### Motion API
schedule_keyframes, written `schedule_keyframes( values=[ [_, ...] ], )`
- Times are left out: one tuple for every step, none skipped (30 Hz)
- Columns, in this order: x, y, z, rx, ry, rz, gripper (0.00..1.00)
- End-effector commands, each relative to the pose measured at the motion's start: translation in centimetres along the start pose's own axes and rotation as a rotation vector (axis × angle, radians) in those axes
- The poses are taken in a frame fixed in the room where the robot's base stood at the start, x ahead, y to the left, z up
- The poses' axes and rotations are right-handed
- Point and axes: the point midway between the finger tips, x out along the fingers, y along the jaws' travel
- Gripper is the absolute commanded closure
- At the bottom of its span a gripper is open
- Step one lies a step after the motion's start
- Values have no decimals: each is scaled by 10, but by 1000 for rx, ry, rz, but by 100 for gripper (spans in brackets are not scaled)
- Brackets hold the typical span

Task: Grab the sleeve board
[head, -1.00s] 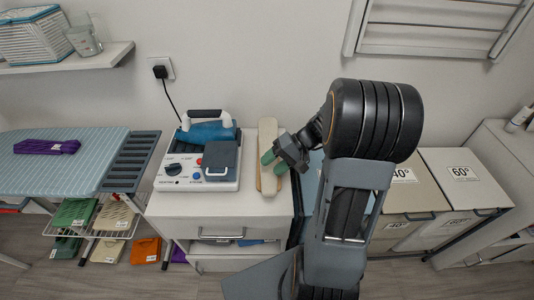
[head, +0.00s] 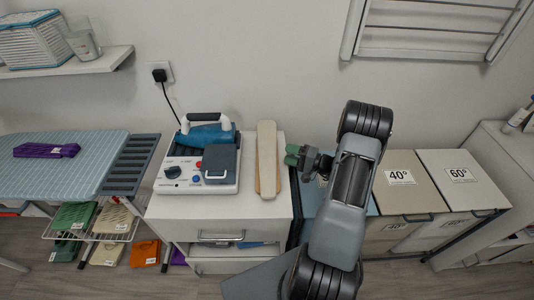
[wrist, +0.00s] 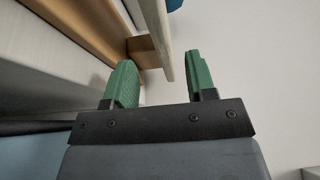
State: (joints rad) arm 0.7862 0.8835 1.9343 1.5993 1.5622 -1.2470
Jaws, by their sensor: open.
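The sleeve board (head: 267,160) is a long, narrow, beige padded board lying lengthwise on the white cabinet, right of the iron station. In the wrist view its pale upper plank (wrist: 162,35) shows with a brown wooden lower plank (wrist: 85,28) and a small wooden block joining them. My gripper (head: 291,155) has green fingers and is just right of the board in the head view. In the wrist view my gripper (wrist: 159,62) is open, and the pale plank's edge appears between its fingers. Nothing is gripped; I cannot tell how deep the plank sits between them.
The blue-and-white iron station (head: 203,160) stands close to the board's left. The white cabinet (head: 222,207) ends just right of the board. Lidded bins marked 40° (head: 408,190) and 60° (head: 462,185) stand further right. A wall rack (head: 425,35) hangs above.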

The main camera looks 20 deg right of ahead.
Motion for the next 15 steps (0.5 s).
schedule_keyframes(
  values=[
    [7,-2,0,0,-4,0,49],
    [11,-2,0,0,-3,0,49],
    [14,-1,0,-1,-2,0,49],
    [17,-1,0,-1,-3,0,49],
    [19,-1,0,-1,-3,0,49],
    [20,-1,0,-1,-2,0,49],
    [21,-1,0,-1,-1,0,49],
    [22,-1,0,-1,-1,0,49],
    [24,-1,0,0,-1,0,49],
    [26,-1,1,0,-2,1,49],
    [29,-2,1,0,-3,1,49],
    [34,-3,3,0,-4,1,49],
    [38,-3,3,1,-4,1,49],
    [43,-4,4,1,-5,2,49],
    [49,-4,5,1,-5,1,49]
  ],
)
